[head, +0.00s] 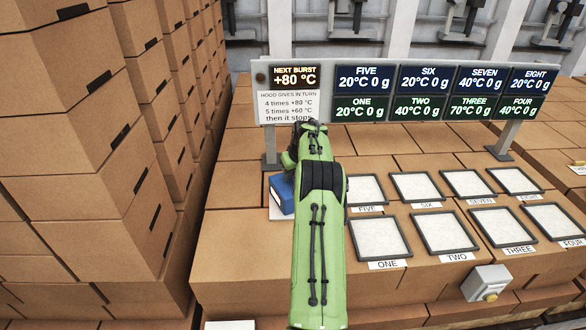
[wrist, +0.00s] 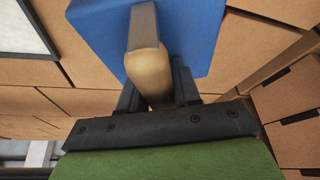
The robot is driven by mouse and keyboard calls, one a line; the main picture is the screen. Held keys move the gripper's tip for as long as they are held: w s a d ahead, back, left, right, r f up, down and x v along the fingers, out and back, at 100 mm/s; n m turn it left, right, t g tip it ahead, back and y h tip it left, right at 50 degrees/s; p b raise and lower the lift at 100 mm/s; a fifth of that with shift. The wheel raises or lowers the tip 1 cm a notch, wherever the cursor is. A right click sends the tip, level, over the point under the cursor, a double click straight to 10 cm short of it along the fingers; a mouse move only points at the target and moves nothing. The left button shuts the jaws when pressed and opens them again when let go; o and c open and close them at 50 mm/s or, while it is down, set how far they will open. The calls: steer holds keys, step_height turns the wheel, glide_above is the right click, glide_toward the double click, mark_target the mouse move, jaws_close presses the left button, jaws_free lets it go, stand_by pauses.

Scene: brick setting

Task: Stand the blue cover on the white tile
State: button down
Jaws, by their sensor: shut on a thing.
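The blue cover (head: 283,193) shows just left of my arm in the head view, partly hidden behind it. In the wrist view the blue cover (wrist: 192,38) has a tan and grey handle (wrist: 146,60). My gripper (wrist: 158,92) is shut on this handle. In the head view my arm hides the gripper. The white tile (head: 277,213) shows as a pale edge directly below the cover. Whether the cover touches the tile or hangs just above it, I cannot tell.
Framed pale pads, such as pad ONE (head: 379,239), stand in two rows right of my arm. A display board (head: 400,92) on posts stands behind. A white button box (head: 488,283) sits at the front right. Stacked brown boxes (head: 85,130) wall off the left.

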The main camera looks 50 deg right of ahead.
steer(key=shift+r, duration=0.2)
steer(key=c, duration=1.2)
jaws_free()
steer(key=shift+f, duration=0.25)
steer(key=o, duration=0.4)
steer(key=shift+s+a, duration=0.1)
steer(key=shift+r, duration=0.1)
